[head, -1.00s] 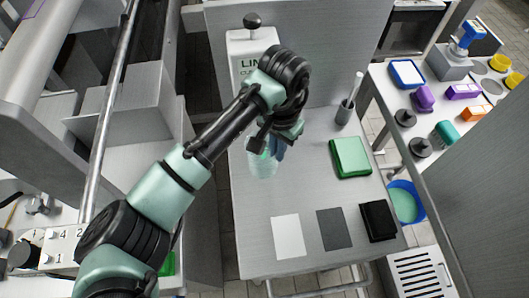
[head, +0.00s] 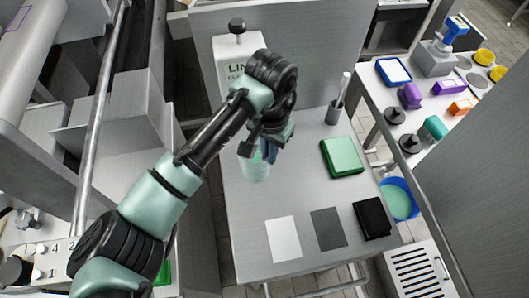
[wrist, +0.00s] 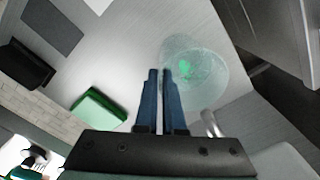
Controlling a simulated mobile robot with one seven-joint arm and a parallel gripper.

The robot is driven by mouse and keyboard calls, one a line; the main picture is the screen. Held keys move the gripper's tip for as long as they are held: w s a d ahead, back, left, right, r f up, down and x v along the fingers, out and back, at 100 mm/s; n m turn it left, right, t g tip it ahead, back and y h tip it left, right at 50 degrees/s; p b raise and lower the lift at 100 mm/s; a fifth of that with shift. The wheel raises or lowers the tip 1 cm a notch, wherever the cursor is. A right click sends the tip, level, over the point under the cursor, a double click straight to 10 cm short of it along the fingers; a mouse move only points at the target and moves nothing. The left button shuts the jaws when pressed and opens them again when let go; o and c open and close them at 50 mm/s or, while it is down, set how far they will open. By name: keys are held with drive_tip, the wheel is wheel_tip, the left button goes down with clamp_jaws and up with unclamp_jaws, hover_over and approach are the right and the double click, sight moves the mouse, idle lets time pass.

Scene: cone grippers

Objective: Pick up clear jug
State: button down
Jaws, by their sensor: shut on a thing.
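The clear jug (head: 254,168) is a see-through, green-tinted vessel near the left edge of the grey table, below my gripper in the head view. In the wrist view the jug (wrist: 205,82) lies just beyond and to the right of the fingertips. My gripper (head: 268,150) points down at it, its wrist covering part of the jug's top. The blue fingers (wrist: 159,74) are close together, with a thin gap between them. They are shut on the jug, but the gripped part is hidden.
White (head: 283,239), grey (head: 328,229) and black (head: 373,218) squares lie at the front. A white dispenser (head: 238,58) stands behind. The table's middle is clear.

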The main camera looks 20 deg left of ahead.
drive_tip(key=shift+d, duration=0.1)
drive_tip(key=shift+r, duration=1.8)
drive_tip(key=s+d+p, duration=0.1)
drive_tip(key=s+d, duration=0.8)
drive_tip(key=s, duration=0.5)
drive_tip(key=shift+s+d, duration=0.4)
